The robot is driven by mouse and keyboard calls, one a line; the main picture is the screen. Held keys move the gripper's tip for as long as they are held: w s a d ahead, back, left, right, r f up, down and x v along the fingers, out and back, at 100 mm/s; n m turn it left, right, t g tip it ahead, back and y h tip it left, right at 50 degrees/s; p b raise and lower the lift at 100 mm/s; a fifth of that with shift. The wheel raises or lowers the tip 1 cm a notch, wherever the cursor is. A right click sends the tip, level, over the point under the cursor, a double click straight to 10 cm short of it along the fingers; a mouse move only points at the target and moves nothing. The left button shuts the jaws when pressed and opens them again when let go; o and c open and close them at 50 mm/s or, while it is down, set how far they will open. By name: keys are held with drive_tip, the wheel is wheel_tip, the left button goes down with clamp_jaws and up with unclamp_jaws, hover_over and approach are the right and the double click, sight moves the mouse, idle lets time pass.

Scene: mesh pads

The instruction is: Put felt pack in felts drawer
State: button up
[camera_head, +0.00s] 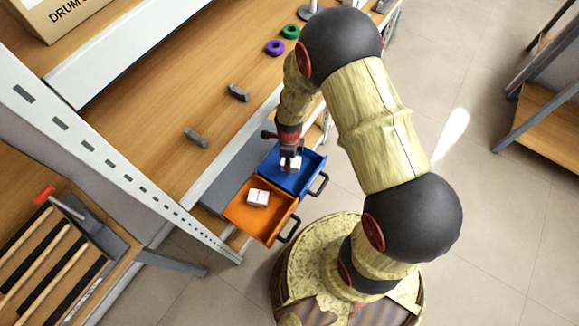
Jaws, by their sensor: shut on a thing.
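Two drawers stand open side by side below the workbench. The blue drawer (311,164) is the farther one and the orange drawer (234,213) is the nearer one. My gripper (288,163) points down over the blue drawer and is shut on a small white pack (297,164). The pack is partly hidden by the fingers, and I cannot tell whether it touches the drawer floor. Another white pack (258,198) lies in the orange drawer. I see no readable label on either drawer or pack, so I cannot tell which drawer is the felts drawer.
The wooden bench top (190,95) holds a green ring (290,31), a purple ring (275,47) and two small dark blocks. A white slotted upright (88,146) stands left of the drawers. Black handles (289,230) stick out from the drawers.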

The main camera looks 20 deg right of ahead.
drive_tip(key=shift+f+b, duration=0.5)
drive_tip(key=shift+f, duration=1.2)
drive_tip(key=shift+f, duration=0.15)
drive_tip(key=o, duration=1.2)
drive_tip(key=shift+c, duration=0.2)
wheel_tip(320, 180, up, 12)
drive_tip(key=p, duration=0.5)
drive_tip(key=shift+r, duration=0.2)
